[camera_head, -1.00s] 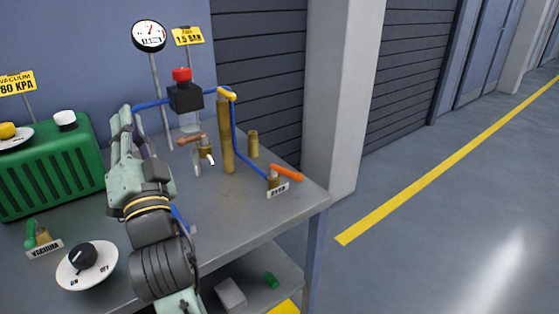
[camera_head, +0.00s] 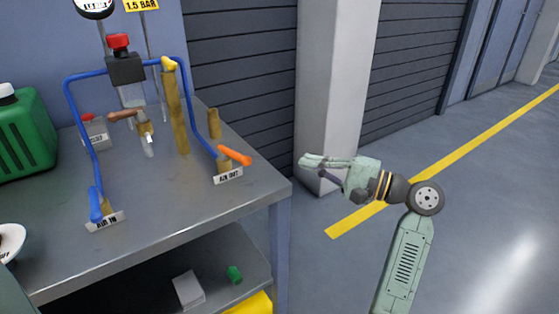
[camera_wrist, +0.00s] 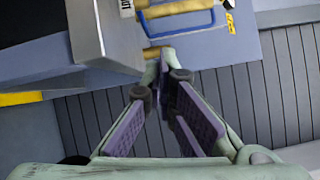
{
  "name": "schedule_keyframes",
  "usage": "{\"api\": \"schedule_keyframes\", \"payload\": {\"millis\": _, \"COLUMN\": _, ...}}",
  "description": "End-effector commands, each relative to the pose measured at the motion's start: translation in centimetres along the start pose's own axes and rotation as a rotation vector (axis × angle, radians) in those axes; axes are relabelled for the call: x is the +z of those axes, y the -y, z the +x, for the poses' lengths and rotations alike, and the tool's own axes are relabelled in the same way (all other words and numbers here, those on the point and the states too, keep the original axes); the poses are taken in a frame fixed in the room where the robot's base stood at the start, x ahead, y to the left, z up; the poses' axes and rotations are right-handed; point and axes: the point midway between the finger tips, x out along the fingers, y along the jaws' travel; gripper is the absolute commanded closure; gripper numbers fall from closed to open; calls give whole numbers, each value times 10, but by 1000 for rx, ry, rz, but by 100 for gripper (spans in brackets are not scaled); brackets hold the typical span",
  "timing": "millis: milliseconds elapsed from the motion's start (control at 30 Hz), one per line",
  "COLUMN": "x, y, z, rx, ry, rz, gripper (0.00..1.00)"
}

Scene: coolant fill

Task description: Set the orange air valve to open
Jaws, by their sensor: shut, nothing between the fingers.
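The orange air valve handle (camera_head: 234,156) sits on a brass fitting near the right end of the bench, behind the small "AIR OUT" sign (camera_head: 228,176). The handle slants from upper left down to the right, out from the fitting. A blue hose (camera_head: 190,105) runs down to this valve. My gripper (camera_head: 303,162) is to the right of the valve, past the bench's right edge, with its fingers pointing left toward it and a clear gap between. In the wrist view the gripper's fingertips (camera_wrist: 160,57) are together and empty. I cannot make out the orange handle there.
The grey bench (camera_head: 180,200) carries a blue valve (camera_head: 95,205) by an "AIR IN" sign, upright brass posts (camera_head: 175,110), a red-topped black block (camera_head: 124,68) and a green canister (camera_head: 25,135). A grey pillar (camera_head: 335,80) stands behind my gripper. The floor to the right is clear.

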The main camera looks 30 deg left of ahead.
Motion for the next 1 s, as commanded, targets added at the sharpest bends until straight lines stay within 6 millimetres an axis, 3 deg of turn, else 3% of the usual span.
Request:
{"api": "schedule_keyframes", "payload": {"millis": 167, "x": 3, "y": 1, "z": 18, "rx": 2, "ry": 12, "rz": 7, "gripper": 100}}
{"api": "schedule_keyframes", "payload": {"millis": 567, "x": 3, "y": 2, "z": 101, "rx": 1, "ry": 9, "rz": 5, "gripper": 100}}
{"api": "schedule_keyframes", "payload": {"millis": 800, "x": 34, "y": 1, "z": 107, "rx": 0, "ry": 6, "rz": 4, "gripper": 100}}
{"api": "schedule_keyframes", "payload": {"millis": 1000, "x": 41, "y": 0, "z": 108, "rx": 0, "ry": 5, "rz": 4, "gripper": 100}}
